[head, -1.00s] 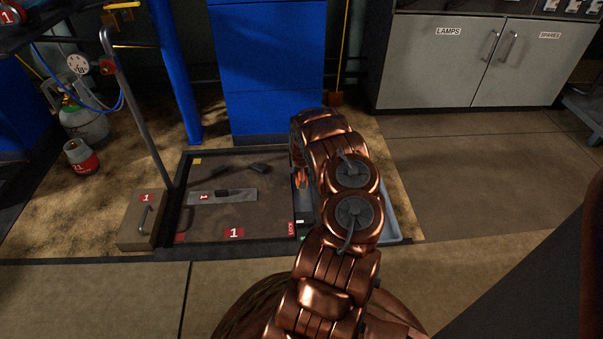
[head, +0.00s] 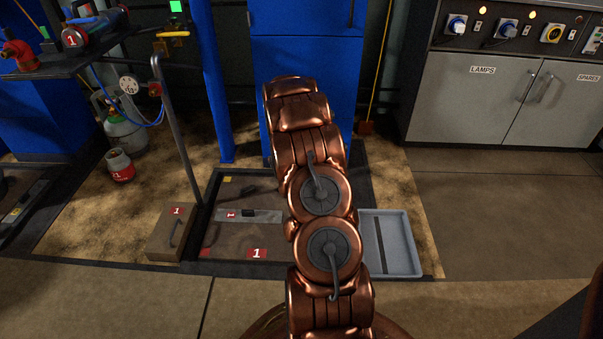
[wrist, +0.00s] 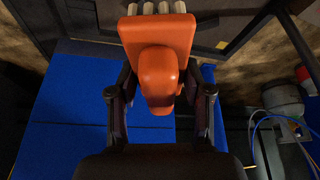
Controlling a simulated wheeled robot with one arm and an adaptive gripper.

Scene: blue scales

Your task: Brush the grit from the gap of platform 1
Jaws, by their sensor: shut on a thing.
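Platform 1 (head: 257,253) is a brown floor plate in a dark frame, left of and partly behind my arm in the head view. A metal strip marked 1 (head: 262,215) lies across it. My gripper (wrist: 160,95) is shut on an orange brush (wrist: 158,40), whose pale bristles (wrist: 157,7) point to the top edge of the wrist view. A dark frame edge (wrist: 232,25) shows near the bristles; I cannot tell whether they touch anything. In the head view my arm hides the gripper and brush. I cannot make out the gap's grit.
A grey tray (head: 403,262) lies right of the platform. A box marked 1 (head: 170,236) and a metal post (head: 178,140) stand at its left. A blue cabinet (head: 300,50) is behind. A red-and-white canister (head: 120,166) stands farther left. Floor at the front right is open.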

